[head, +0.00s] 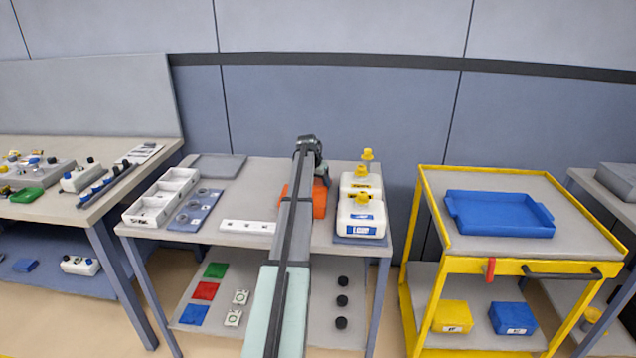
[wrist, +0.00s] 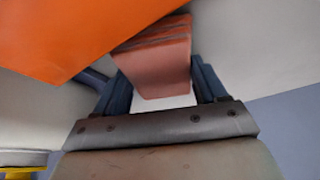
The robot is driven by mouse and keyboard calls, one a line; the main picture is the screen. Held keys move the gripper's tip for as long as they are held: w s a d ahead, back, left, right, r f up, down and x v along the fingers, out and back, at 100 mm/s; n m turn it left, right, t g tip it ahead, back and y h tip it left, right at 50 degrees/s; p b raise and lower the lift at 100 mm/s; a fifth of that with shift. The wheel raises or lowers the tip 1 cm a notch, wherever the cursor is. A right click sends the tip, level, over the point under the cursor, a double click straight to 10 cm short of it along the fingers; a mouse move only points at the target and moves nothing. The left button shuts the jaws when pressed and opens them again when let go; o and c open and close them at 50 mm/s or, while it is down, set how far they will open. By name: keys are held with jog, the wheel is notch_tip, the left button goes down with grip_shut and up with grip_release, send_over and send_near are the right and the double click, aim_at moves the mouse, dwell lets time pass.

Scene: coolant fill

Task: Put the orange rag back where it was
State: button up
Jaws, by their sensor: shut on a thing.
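The orange rag (head: 319,203) shows in the head view on both sides of my arm, at the middle of the centre table. In the wrist view a broad flat orange part of the rag (wrist: 70,35) fills the upper left. A folded, pinkish-orange piece, seemingly part of the rag, sits between the two blue fingers of my gripper (wrist: 157,82), which is shut on it. In the head view my arm hides the middle of the rag and most of the gripper. I cannot tell whether the rag touches the tabletop.
White bottles with yellow caps (head: 361,215) stand close to the right of the rag. A white strip (head: 247,227), a blue-grey rack (head: 194,211) and a white divided bin (head: 160,198) are to the left. A grey mat (head: 219,166) lies behind. A yellow cart (head: 487,265) with a blue tray (head: 499,214) stands right.

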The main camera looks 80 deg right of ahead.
jog(key=shift+f, duration=0.1)
jog(key=o, duration=1.1)
jog(key=v, duration=1.2)
jog(key=shift+w, duration=0.15)
